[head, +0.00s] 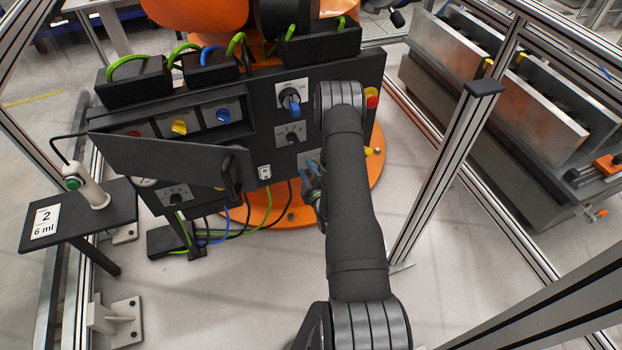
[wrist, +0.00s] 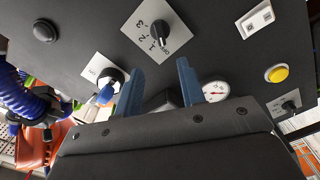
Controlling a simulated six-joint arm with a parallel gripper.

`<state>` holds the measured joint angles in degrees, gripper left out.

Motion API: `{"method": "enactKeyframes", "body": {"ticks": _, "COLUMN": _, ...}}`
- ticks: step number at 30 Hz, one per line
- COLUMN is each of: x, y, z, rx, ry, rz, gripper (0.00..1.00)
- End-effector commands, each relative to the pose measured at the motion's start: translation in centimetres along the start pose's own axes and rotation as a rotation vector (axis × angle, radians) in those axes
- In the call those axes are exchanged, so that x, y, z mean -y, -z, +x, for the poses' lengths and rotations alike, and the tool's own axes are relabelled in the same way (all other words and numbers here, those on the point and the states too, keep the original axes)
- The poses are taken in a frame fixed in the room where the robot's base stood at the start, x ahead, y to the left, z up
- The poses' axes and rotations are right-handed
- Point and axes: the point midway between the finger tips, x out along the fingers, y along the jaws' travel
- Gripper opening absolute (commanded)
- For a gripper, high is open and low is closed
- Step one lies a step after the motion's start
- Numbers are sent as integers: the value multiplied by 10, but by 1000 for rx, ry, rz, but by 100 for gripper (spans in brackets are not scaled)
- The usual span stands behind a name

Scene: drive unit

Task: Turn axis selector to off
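A black rotary knob (wrist: 160,34) on a square grey plate is at the top of the wrist view, on the dark panel. Its plate is marked 1, 2, 3 and OFF; I cannot tell for sure where its pointer stands. In the head view my gripper (head: 312,180) is partly hidden by my arm.
A blue-handled switch (head: 290,100) is higher on the panel. A gauge (wrist: 215,90), a yellow button (wrist: 277,73) and a white rocker switch (wrist: 258,18) are near the fingers. An open black door (head: 160,158) juts out at left. A metal post (head: 445,170) stands at right.

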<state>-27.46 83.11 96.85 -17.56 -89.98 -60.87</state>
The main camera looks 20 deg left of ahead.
Motion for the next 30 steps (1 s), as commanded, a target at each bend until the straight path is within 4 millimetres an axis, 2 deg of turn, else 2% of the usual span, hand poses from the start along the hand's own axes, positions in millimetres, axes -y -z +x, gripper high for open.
{"method": "enactKeyframes", "body": {"ticks": 3, "x": 0, "y": -1, "z": -20, "rx": 2, "ry": 0, "rz": 0, "gripper": 36}}
{"method": "enactKeyframes", "body": {"ticks": 9, "x": 0, "y": 0, "z": -36, "rx": 0, "ry": 0, "rz": 0, "gripper": 36}}
{"method": "enactKeyframes", "body": {"ticks": 25, "x": 0, "y": 0, "z": -37, "rx": -1, "ry": -1, "rz": 0, "gripper": 36}}
{"method": "enactKeyframes", "body": {"ticks": 30, "x": 0, "y": 0, "z": -30, "rx": -2, "ry": -2, "rz": -2, "gripper": 36}}
